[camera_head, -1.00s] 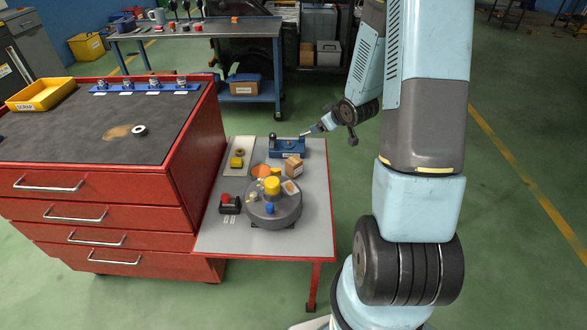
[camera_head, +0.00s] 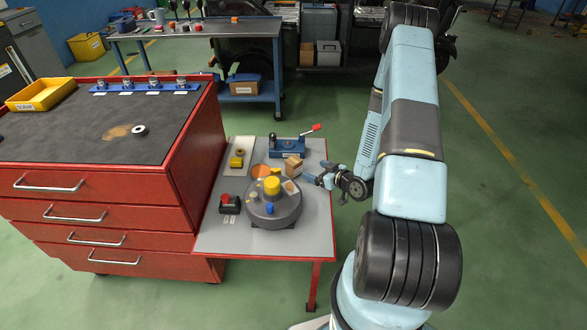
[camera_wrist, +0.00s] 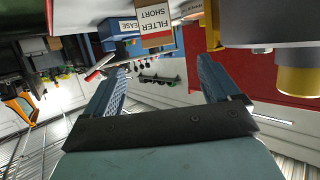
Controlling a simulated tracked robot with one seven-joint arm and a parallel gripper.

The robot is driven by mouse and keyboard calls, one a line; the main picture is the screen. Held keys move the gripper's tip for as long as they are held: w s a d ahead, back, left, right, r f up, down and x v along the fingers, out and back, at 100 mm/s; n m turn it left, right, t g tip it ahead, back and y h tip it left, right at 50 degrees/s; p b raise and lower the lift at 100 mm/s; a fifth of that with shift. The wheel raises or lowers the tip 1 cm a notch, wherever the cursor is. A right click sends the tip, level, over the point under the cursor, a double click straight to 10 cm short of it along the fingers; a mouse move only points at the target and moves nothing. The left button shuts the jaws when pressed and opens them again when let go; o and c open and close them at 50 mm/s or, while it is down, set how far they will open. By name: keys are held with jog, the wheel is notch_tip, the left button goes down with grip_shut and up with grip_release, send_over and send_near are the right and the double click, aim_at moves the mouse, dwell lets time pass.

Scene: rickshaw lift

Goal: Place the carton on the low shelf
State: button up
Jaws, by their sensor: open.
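A small brown carton (camera_head: 293,167) stands on the grey low table (camera_head: 310,235), by the back right of a dark round turntable (camera_head: 272,212). In the wrist view the carton (camera_wrist: 156,33) shows a white label reading "FILTER SHORT", upside down, ahead of and between my fingers. My gripper (camera_head: 313,179) is just right of the carton, pointing left, apart from it. In the wrist view my gripper (camera_wrist: 160,72) is open and empty. Another brown box (camera_head: 243,87) sits on the lower shelf (camera_head: 258,97) of the blue bench at the back.
A blue fixture (camera_head: 287,149) with a red-tipped lever (camera_head: 316,128) stands behind the carton. The turntable carries a yellow cylinder (camera_head: 272,186) and small pieces. A black box with a red button (camera_head: 229,204) is left of it. The red drawer cabinet (camera_head: 110,215) borders the table.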

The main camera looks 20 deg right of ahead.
aim_at(298, 163)
jog(key=x, duration=0.8)
jog(key=shift+w+a+f, duration=0.1)
jog(key=shift+w, duration=0.05)
jog(key=shift+d+x, duration=0.2)
jog(key=shift+x, duration=2.5)
jog(key=shift+w, duration=0.15)
jog(key=shift+c, duration=0.2)
jog(key=shift+r, duration=0.2)
jog(key=c, duration=1.2)
jog(key=shift+c, duration=0.2)
